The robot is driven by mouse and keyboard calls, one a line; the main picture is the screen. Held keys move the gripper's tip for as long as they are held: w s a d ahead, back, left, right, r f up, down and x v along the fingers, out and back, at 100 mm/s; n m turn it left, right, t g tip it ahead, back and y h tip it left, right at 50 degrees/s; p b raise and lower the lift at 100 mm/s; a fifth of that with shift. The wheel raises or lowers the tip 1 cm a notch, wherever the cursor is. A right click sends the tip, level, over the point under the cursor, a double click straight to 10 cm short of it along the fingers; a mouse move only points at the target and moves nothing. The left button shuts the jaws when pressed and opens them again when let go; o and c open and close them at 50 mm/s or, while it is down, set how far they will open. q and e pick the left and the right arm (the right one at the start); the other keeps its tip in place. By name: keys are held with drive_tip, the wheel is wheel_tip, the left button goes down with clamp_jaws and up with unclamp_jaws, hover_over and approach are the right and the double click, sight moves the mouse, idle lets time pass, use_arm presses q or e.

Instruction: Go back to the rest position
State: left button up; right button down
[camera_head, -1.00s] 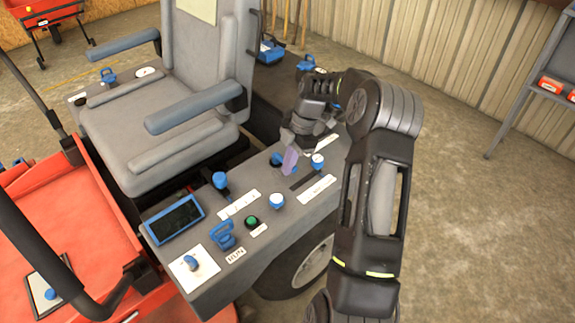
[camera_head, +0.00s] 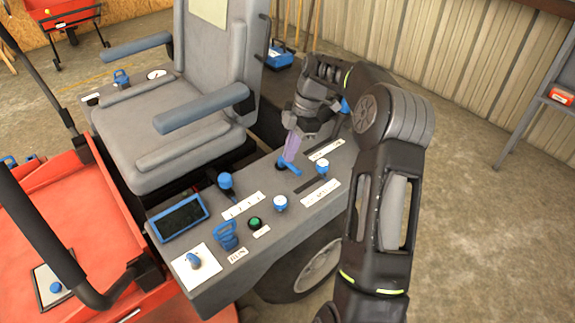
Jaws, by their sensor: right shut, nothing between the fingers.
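My right gripper (camera_head: 292,147) is shut and empty, with its purple-tinted fingers pointing down. It hangs over the far part of the grey control panel (camera_head: 236,268), at a blue lever (camera_head: 284,165). I cannot tell whether the fingertips touch that lever. My right arm comes in from the lower right and bends at a raised elbow beside the panel. My left gripper is not in view.
The panel carries a dark screen (camera_head: 181,217), a green button (camera_head: 255,223), blue-and-white knobs (camera_head: 280,203) and blue levers. A grey seat (camera_head: 150,130) with blue armrests (camera_head: 201,108) stands left of it. Red bodywork (camera_head: 60,225) is at left. The concrete floor at right is open.

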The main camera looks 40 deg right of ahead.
drive_tip(key=shift+d+r, duration=0.2)
drive_tip(key=shift+r, duration=0.5)
